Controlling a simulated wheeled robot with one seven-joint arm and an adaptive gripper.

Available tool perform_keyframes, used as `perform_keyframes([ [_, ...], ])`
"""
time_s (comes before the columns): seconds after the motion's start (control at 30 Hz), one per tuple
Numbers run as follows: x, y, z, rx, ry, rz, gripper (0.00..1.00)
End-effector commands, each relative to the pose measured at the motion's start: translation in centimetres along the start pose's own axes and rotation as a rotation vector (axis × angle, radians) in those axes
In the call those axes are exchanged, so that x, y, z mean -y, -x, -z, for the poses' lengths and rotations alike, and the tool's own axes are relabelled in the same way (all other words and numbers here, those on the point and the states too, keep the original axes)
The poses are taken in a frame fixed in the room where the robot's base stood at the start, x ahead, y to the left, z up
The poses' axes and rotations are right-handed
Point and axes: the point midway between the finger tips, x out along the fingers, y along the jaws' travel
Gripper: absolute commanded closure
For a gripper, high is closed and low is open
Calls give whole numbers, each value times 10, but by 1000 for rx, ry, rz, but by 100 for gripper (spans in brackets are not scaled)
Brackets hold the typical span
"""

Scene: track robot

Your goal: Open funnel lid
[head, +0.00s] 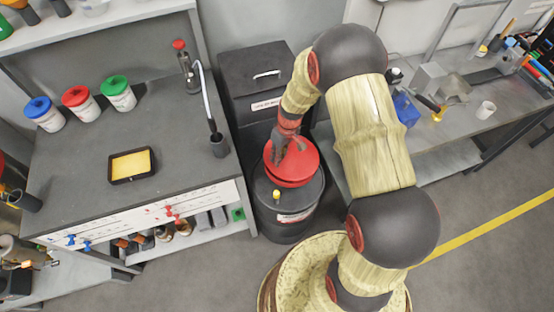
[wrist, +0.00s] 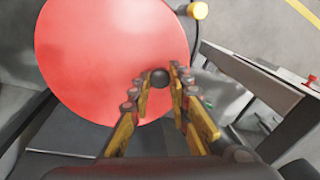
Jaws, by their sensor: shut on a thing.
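The red funnel lid (head: 300,168) sits on top of a black drum (head: 288,212) in the head view. The lid fills the upper left of the wrist view as a large red disc (wrist: 105,60), with a small dark round knob (wrist: 160,77) at its near edge. My gripper (head: 283,148) is at the lid's far left edge. In the wrist view my gripper (wrist: 163,88) has its fingers on either side of the knob and is shut on it. The lid looks down or nearly down; its exact tilt is hard to tell. The funnel under it is hidden.
A yellow cap (head: 276,195) stands on the drum's top. A black bin (head: 262,85) is behind the drum. A grey workbench (head: 80,190) with colored-lid pots is at the left, another bench (head: 440,160) at the right. Open floor lies at the lower right.

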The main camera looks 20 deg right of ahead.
Motion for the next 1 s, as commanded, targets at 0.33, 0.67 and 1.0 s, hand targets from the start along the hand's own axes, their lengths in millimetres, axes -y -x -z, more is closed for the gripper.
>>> perform_keyframes([
  [0.33,-24,47,-9,-111,-9,251,100],
  [0.67,-60,94,-24,-230,-5,541,100],
  [1.0,-100,123,-41,-330,-2,790,100],
])
